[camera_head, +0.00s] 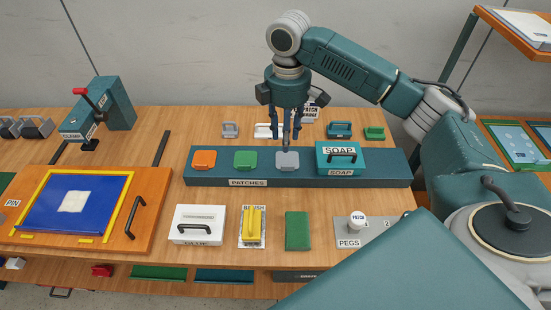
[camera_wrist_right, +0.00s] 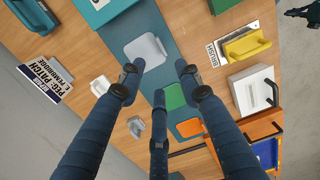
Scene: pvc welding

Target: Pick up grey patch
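The grey patch (camera_head: 287,160) lies on the dark teal patches tray (camera_head: 330,181), to the right of the green patch (camera_head: 246,160) and the orange patch (camera_head: 203,160). My right gripper (camera_head: 286,134) points down just above and behind the grey patch. Its fingers are spread and hold nothing. In the right wrist view the grey patch (camera_wrist_right: 145,50) lies beyond the open fingertips (camera_wrist_right: 157,80), with no finger closed on it. My left gripper is not in the head view. A dark gripper-like part shows at the upper right edge of the right wrist view, too small to identify.
A teal soap box (camera_head: 364,160) stands close on the right of the grey patch. Small handled blocks, including a white one (camera_head: 264,131), stand behind the tray. A glue box (camera_head: 197,224), a yellow brush (camera_head: 252,226) and a green pad (camera_head: 297,231) are in front.

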